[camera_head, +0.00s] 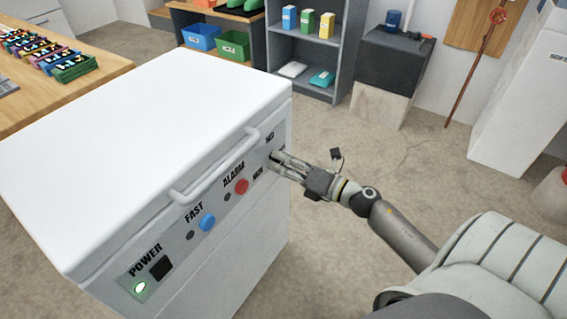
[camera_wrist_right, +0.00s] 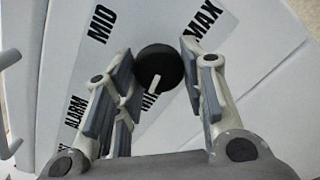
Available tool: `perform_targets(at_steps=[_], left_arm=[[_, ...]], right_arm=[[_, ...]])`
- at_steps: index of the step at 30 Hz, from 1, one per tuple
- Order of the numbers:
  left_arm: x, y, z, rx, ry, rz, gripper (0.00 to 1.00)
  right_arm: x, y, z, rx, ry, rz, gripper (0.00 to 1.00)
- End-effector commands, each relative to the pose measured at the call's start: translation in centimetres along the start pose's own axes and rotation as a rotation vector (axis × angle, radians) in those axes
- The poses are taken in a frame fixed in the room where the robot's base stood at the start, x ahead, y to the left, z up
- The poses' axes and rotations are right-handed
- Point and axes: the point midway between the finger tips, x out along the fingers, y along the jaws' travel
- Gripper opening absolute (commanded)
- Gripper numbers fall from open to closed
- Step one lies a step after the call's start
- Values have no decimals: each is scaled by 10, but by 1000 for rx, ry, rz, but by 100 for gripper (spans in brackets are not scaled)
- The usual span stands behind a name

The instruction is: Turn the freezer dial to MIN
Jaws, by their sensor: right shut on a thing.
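The white freezer (camera_head: 150,100) stands at the left in the head view, with a control panel on its front. My right gripper (camera_head: 274,161) is at the panel's right end and hides the dial there. In the right wrist view the round black dial (camera_wrist_right: 160,68) sits between the fingertips of my right gripper (camera_wrist_right: 158,62), which is shut on it. The dial's white mark points down in that picture, towards the partly hidden MIN label (camera_wrist_right: 149,102). The MID label (camera_wrist_right: 98,27) is at upper left and the MAX label (camera_wrist_right: 207,20) at upper right. My left gripper is not in view.
A bar handle (camera_head: 215,170) juts out along the freezer front, left of my right gripper. A red button (camera_head: 241,186), a blue button (camera_head: 207,222) and a lit green power light (camera_head: 140,288) are on the panel. Open floor lies right of the freezer.

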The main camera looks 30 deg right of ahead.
Motion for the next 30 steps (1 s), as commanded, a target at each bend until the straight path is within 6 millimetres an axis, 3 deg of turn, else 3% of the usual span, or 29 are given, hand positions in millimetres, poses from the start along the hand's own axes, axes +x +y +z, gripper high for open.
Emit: perform_targets(at_steps=[5, 6, 11, 23, 30], left_arm=[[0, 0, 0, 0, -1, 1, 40], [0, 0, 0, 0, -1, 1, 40], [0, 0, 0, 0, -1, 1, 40], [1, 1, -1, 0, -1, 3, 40], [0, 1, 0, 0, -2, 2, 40]], right_arm=[[0, -1, -2, -3, 4, -1, 14], [0, -1, -2, -3, 4, -1, 39], [0, -1, -1, -1, 3, -1, 59], [-4, 0, -1, 1, 2, -1, 59], [-40, -2, -2, 3, 2, -5, 59]])
